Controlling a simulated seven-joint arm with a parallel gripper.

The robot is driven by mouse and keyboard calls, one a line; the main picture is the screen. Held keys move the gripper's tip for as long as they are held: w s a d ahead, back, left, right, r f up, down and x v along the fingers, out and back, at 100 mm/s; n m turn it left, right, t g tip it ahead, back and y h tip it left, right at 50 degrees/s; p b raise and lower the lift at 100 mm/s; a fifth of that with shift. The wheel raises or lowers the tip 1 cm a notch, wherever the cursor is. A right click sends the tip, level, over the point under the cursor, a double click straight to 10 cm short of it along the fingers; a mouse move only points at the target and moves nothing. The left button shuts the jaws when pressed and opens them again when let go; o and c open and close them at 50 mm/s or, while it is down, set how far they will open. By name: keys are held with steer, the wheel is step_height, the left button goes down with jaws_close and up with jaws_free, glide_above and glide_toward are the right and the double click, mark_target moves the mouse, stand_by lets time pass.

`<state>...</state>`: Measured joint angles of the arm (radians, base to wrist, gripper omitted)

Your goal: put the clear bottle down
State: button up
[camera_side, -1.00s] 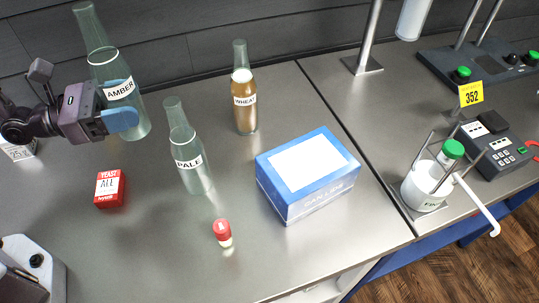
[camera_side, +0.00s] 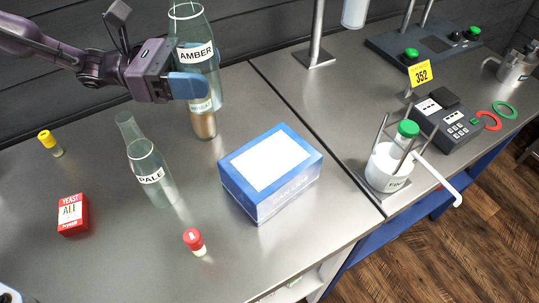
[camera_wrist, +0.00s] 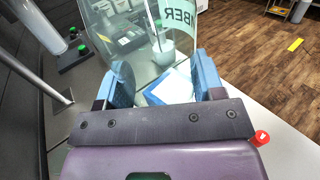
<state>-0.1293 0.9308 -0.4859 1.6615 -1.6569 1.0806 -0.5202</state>
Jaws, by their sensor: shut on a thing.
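The clear bottle labelled AMBER (camera_side: 197,30) is upright in my gripper (camera_side: 196,86), over the back of the left bench. My gripper is shut around its lower body. Its base appears to be above the bench top. In the side view the bottle and my fingers hide the upper part of the WHEAT bottle (camera_side: 204,124), which holds brown liquid. The gap between the two is hard to judge. In the wrist view the AMBER bottle (camera_wrist: 140,50) stands between my blue finger pads (camera_wrist: 163,82).
A clear PALE bottle (camera_side: 152,178) stands left of a blue box (camera_side: 262,190). A red yeast packet (camera_side: 73,214), a red-capped vial (camera_side: 195,242) and a yellow-capped vial (camera_side: 50,143) are at the left and front. Bare bench lies between PALE and the box.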

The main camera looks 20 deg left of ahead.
steer(key=s+d+f+m+g, duration=0.15)
steer(key=d+g, duration=0.25)
steer(key=d, duration=0.4)
glide_above(257, 165)
step_height(257, 165, down, 5)
steer(key=shift+m, duration=0.45)
steer(key=shift+f, duration=2.1)
steer(key=shift+f, duration=0.15)
steer(key=o, duration=1)
steer(key=shift+o, duration=0.2)
